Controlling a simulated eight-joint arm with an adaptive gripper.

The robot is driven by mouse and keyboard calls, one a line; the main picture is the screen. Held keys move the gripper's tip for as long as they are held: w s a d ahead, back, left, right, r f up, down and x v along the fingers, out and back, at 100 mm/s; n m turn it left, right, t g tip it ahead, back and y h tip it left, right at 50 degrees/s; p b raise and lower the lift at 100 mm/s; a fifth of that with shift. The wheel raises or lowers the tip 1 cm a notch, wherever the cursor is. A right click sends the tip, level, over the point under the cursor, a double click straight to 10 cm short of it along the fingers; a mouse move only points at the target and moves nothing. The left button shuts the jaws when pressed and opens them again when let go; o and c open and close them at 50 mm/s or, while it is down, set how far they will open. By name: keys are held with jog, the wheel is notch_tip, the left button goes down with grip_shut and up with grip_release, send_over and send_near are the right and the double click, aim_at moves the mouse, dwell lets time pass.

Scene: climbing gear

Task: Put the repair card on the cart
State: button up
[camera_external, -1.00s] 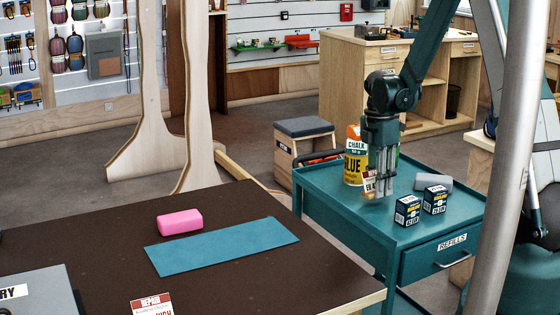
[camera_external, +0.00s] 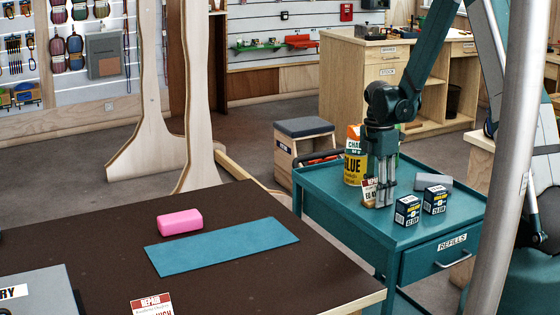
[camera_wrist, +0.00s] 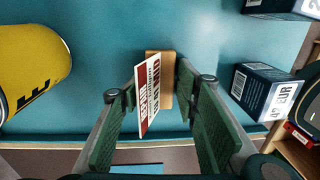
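My gripper (camera_external: 383,205) points down just above the cart's top (camera_external: 325,187). In the outside view this card (camera_external: 369,191) shows left of the fingers, low over or touching the teal cart top. Its print is too small to read surely. Another red-and-white card, headed REPAIR (camera_external: 151,304), is at the dark table's front edge, cut off by the picture.
The dark table (camera_external: 100,230) holds a pink block (camera_external: 180,222) and a teal mat (camera_external: 221,246).

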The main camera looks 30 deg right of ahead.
jog(key=shift+o, duration=0.7)
jog(key=shift+f, duration=0.15)
jog(key=shift+r, duration=0.2)
notch_tip(320, 180, up, 12)
jog(key=w+p, duration=0.1)
jog(key=shift+r, duration=0.15)
dwell(0.6)
